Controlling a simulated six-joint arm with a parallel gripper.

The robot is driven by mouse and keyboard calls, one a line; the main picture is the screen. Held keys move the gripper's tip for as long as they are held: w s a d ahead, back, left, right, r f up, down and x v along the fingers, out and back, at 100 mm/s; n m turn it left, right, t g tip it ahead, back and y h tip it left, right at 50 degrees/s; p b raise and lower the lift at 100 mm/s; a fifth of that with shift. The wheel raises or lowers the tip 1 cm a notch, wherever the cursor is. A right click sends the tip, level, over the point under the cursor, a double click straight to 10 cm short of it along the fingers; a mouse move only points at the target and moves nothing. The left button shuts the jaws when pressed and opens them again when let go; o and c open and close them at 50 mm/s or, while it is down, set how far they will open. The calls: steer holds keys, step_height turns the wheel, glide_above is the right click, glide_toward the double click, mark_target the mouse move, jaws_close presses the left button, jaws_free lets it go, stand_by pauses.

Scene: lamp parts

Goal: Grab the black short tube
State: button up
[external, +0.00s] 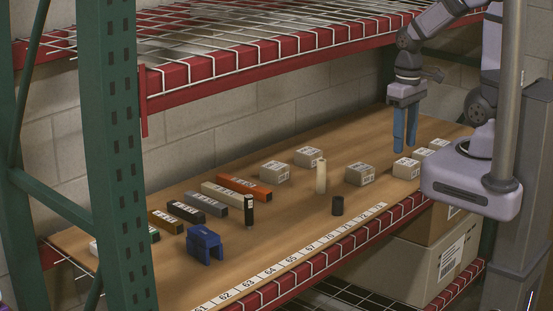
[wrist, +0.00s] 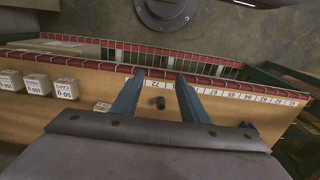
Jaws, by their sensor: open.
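The black short tube (external: 337,205) stands upright on the wooden shelf near its front edge, to the right of the middle. In the wrist view the black short tube (wrist: 160,103) shows small on the shelf, between my fingers in the picture but well beyond them. My gripper (external: 405,150) is open, with its blue fingers pointing down at the right end of the shelf, apart from the tube. In the wrist view my gripper (wrist: 152,80) has its fingers spread with nothing between them.
A cream cylinder (external: 320,176) stands behind the tube, with a small box (external: 360,174) to the right. Several more boxes stand farther back and right. Several long bars, a black upright piece (external: 249,210) and a blue bracket (external: 204,244) are at left. A red-edged rack (external: 250,60) hangs above.

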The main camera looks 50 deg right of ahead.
steer(key=w+d+f+n+t+h+b, duration=0.3)
steer(key=w+f+n+h+b, duration=0.15)
steer(key=w+n+b, duration=0.55)
step_height(320, 180, up, 4)
steer(key=r+n+t+y+b, duration=0.1)
steer(key=n+t+y+b, duration=0.1)
steer(key=n+t+b, duration=1.9)
glide_above(249, 213)
steer(key=s+p, duration=0.3)
steer(key=n+g, duration=0.4)
steer(key=g, duration=0.2)
steer(key=f, duration=1.9)
steer(key=shift+w+d+f, duration=0.15)
steer(key=shift+d+f, duration=0.1)
steer(key=shift+d, duration=0.1)
steer(key=shift+w+d+r, duration=0.1)
steer(key=shift+w+d, duration=0.05)
steer(key=shift+w, duration=1.7)
steer(key=shift+w+d, duration=0.15)
steer(key=shift+w, duration=1.65)
